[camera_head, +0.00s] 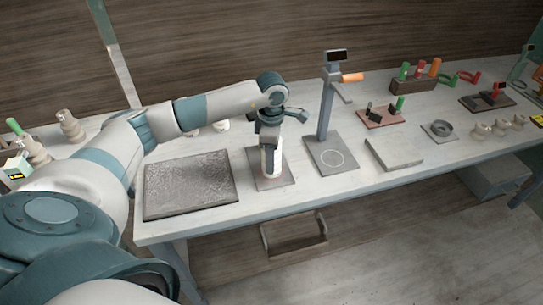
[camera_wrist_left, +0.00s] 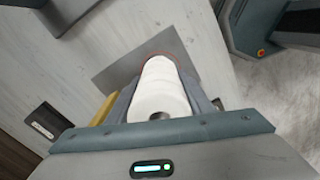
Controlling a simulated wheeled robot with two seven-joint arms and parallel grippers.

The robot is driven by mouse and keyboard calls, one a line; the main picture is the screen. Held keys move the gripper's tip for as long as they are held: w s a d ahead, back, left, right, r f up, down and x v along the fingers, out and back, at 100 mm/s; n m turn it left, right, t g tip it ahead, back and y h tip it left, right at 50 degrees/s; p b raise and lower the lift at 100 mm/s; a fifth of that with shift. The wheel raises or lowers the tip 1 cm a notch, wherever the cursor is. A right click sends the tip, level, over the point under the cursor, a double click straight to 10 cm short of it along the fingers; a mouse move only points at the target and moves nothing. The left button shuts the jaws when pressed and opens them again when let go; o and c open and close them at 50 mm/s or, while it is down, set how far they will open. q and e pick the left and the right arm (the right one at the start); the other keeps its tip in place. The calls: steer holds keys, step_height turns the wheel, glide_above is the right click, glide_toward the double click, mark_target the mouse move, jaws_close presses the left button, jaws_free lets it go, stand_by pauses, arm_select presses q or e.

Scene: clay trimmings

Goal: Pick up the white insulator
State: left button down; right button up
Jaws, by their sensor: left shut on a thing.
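The white insulator (camera_head: 271,166) is a pale upright cylinder over a small grey square plate (camera_head: 286,181) on the bench. In the left wrist view the insulator (camera_wrist_left: 160,88) lies between the fingers, with a dark hole in its near end. My left gripper (camera_head: 269,143) comes down from above and is shut on it; the gripper also shows in the left wrist view (camera_wrist_left: 161,98). I cannot tell whether the insulator's lower end touches the plate (camera_wrist_left: 197,45). My right gripper is in neither view.
A dark speckled tray (camera_head: 190,184) lies left of the plate. A grey post stand (camera_head: 327,115) with an orange handle is close on the right. The bench's front strip is clear.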

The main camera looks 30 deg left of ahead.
arm_select(q)
steer(key=shift+r, duration=0.15)
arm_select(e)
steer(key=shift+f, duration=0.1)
